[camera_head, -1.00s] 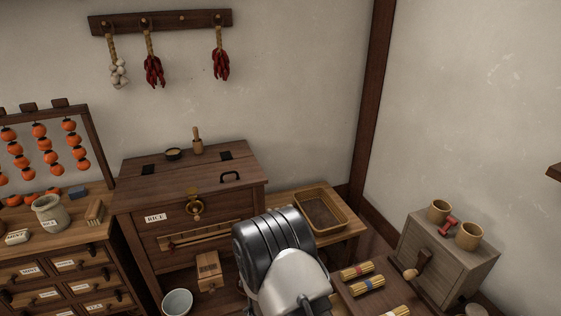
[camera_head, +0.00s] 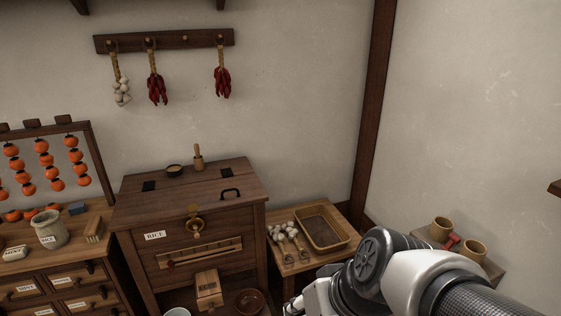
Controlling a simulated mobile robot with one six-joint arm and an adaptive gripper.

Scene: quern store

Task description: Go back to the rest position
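My arm comes in from the lower right in the head view, with its dark joint and white links in front of the low table and the grey cabinet. The end of the arm points down and left near the bottom edge. My gripper's fingers cannot be made out, so I cannot tell whether they are open or shut or hold anything. The rice chest (camera_head: 190,225) stands left of my arm, with its lid down. The low table (camera_head: 292,262) is just behind my arm and carries a wicker tray (camera_head: 345,240) and garlic bulbs (camera_head: 283,232).
A drawer chest (camera_head: 75,255) stands at the left with a grey jar (camera_head: 49,228) and a rack of persimmons (camera_head: 42,145). A wooden box (camera_head: 208,284) and a brown bowl (camera_head: 249,301) sit low before the rice chest.

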